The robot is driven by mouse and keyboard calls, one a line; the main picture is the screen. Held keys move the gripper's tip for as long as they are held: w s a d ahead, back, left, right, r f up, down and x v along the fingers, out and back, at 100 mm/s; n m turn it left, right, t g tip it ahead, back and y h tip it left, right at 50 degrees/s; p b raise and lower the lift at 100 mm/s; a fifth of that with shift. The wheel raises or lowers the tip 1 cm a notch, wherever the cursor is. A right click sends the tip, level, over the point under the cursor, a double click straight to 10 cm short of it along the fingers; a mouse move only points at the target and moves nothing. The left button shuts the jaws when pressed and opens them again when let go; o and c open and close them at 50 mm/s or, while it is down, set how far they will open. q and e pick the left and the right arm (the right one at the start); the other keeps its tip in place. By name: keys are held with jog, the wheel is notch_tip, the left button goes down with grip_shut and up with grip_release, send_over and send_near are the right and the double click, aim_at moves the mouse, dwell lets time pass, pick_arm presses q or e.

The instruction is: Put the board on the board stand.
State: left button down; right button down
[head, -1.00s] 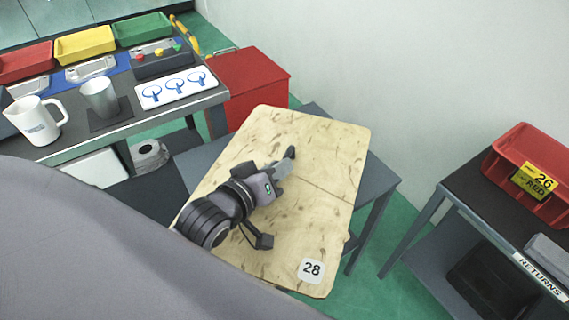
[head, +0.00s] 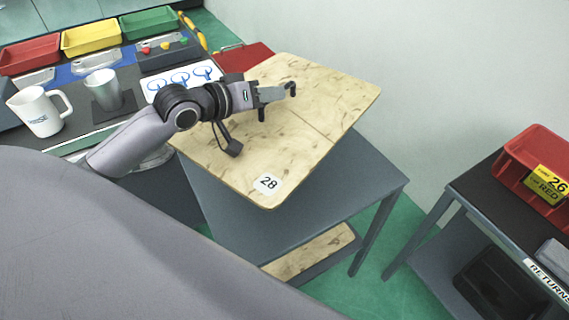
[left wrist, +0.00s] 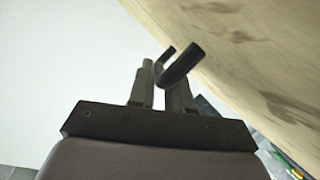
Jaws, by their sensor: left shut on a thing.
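The board (head: 318,120) is a pale wooden panel with rounded corners, a seam across it and a white label "28". My left gripper (head: 280,93) lies over its face and is shut on its dark handle (head: 292,88). The board is held above a grey-blue table (head: 350,190), with a gap showing below its near edge. In the left wrist view, the fingers (left wrist: 162,85) are at the black handle (left wrist: 182,64), beside the wooden face (left wrist: 250,40). I cannot tell which piece is the board stand. My right gripper is not in view.
Another wooden panel (head: 312,252) lies on the table's lower shelf. A bench at left holds a white jug (head: 38,112), a metal cup (head: 104,90) and coloured trays. A red box (head: 245,57) is behind the board. A returns table (head: 478,182) with a red bin stands right.

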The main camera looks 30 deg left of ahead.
pick_arm(q)
notch_tip(320, 180, down, 15)
jog(key=shift+r+b, duration=0.1)
jog(key=shift+b, duration=1.05)
notch_tip(320, 180, down, 4)
jog(key=shift+f+b, duration=0.1)
jog(key=shift+b, duration=0.5)
jog(key=shift+f, duration=0.15)
jog(key=c, duration=1.1)
grip_release()
jog(key=shift+f, duration=0.15)
jog(key=shift+o, duration=0.2)
jog(key=shift+s, duration=0.15)
